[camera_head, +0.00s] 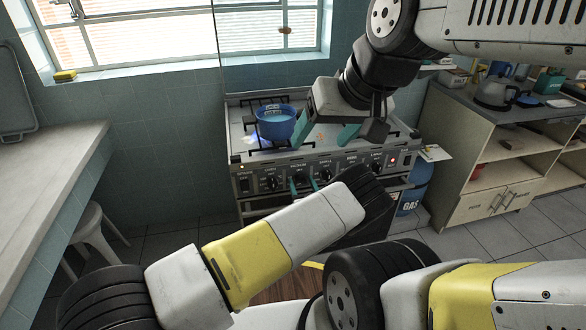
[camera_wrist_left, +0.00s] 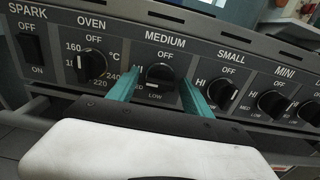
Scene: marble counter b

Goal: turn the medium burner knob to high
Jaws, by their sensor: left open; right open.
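The medium burner knob (camera_wrist_left: 160,77) is a dark round knob under the word MEDIUM on the stove's front panel. Its white mark sits low on its face, toward the LOW/MED side; the exact setting is hard to read. My left gripper (camera_head: 303,183) is open at the panel. Its two teal fingers stand on either side of the medium knob in the left wrist view; whether they touch it I cannot tell. The HI label is partly hidden by the left finger. My right gripper (camera_head: 322,137) is open and empty above the stove top, right of the blue pot.
The blue pot (camera_head: 275,123) stands on the back-left burner. The oven knob (camera_wrist_left: 91,66) and small knob (camera_wrist_left: 222,93) flank the medium knob closely. A spark switch (camera_wrist_left: 31,48) is at far left. A blue gas bottle (camera_head: 414,185) stands right of the stove.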

